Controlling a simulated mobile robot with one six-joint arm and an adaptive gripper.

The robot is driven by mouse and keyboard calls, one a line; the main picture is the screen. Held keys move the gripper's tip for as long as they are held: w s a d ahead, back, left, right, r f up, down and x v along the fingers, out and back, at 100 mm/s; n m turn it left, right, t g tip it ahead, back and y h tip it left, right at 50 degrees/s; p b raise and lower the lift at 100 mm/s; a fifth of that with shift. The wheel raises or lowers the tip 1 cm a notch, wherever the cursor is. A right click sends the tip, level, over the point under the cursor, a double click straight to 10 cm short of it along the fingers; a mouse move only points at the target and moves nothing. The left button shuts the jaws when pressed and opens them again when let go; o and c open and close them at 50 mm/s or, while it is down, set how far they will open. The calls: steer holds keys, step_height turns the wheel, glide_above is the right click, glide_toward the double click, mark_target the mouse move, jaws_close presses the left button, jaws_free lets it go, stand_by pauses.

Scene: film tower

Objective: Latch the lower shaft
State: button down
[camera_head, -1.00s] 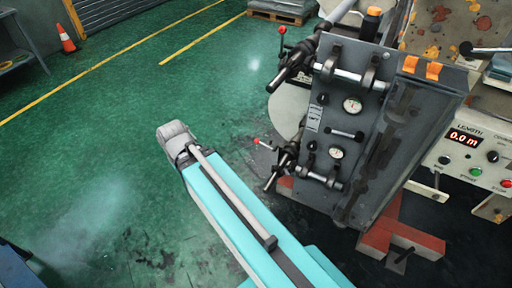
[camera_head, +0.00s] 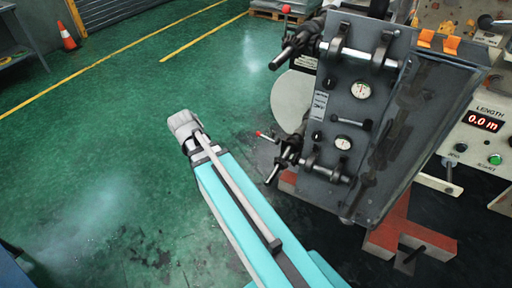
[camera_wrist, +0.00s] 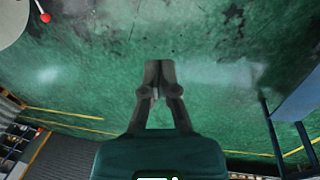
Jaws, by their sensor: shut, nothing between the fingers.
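The lower shaft (camera_head: 288,152) sticks out left from the lower part of a grey machine panel (camera_head: 343,115), with dark clamp parts around it. A small lever with a red knob (camera_head: 259,134) is at this shaft. I cannot tell whether the shaft is latched. My gripper (camera_wrist: 159,72) is shut and empty in the wrist view, over bare green floor. In the head view, my arm reaches up from the bottom and its end is left of the lower shaft, apart from it. A red-knobbed lever (camera_wrist: 45,17) shows at the wrist view's upper left.
The upper shaft (camera_head: 298,45) has its own red-knobbed lever (camera_head: 285,10). A white disc (camera_head: 288,98) stands behind the panel. A control box (camera_head: 480,135) reads 0.0 m at right. Red machine feet (camera_head: 400,235) are below. The green floor at left is open.

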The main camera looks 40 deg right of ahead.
steer(key=w+d+f+n+t+h+b, duration=0.1)
steer(key=w+d+f+n+h+b, duration=0.2)
steer(key=w+d+f+n+b, duration=0.3)
steer(key=w+d+f+n+t+h+b, duration=0.1)
steer(key=w+d+f+n+h+b, duration=0.2)
steer(key=d+f+b, duration=1.4)
steer(key=w+d+f+n+t+h+b, duration=0.1)
steer(key=w+d+f+n+h+b, duration=0.2)
steer(key=w+d+f+n+b, duration=0.7)
steer(key=shift+w+d+f+b, duration=0.15)
steer(key=shift+d+f+b, duration=1)
steer(key=shift+b, duration=3.55)
steer(key=shift+d+r, duration=0.1)
steer(key=b+x, duration=0.5)
steer(key=x, duration=0.5)
steer(key=shift+w+d+r+p, duration=0.1)
steer(key=shift+d+r+p, duration=0.05)
steer(key=shift+r+p, duration=0.85)
steer(key=shift+w+d+r+p, duration=0.1)
steer(key=shift+d+r+p, duration=0.05)
steer(key=shift+r+p, duration=0.85)
